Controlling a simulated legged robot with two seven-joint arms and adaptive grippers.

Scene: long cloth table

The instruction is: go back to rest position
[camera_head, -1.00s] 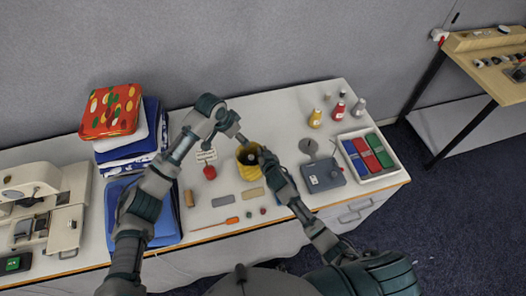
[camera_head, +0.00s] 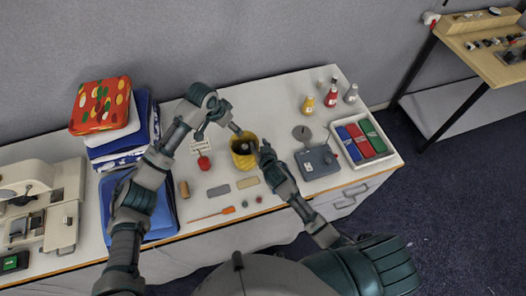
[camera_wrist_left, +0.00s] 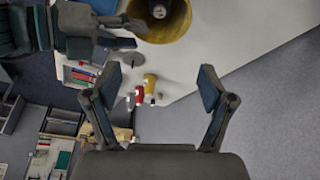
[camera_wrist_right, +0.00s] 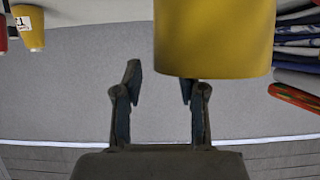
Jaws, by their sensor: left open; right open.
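A yellow pot (camera_head: 244,160) stands upright on the table with something grey inside. It also shows in the left wrist view (camera_wrist_left: 178,30) and large in the right wrist view (camera_wrist_right: 215,40). My left gripper (camera_head: 236,128) is above and behind the pot; its fingers are spread with nothing between them in the left wrist view (camera_wrist_left: 158,80). My right gripper (camera_head: 265,149) is close beside the pot on its right. In the right wrist view (camera_wrist_right: 160,82) its fingers are apart, and the pot overlaps one finger; I cannot tell whether they touch.
On the right are a grey device (camera_head: 317,162), a tray of coloured boxes (camera_head: 391,153) and several bottles (camera_head: 331,97). Small items lie along the front.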

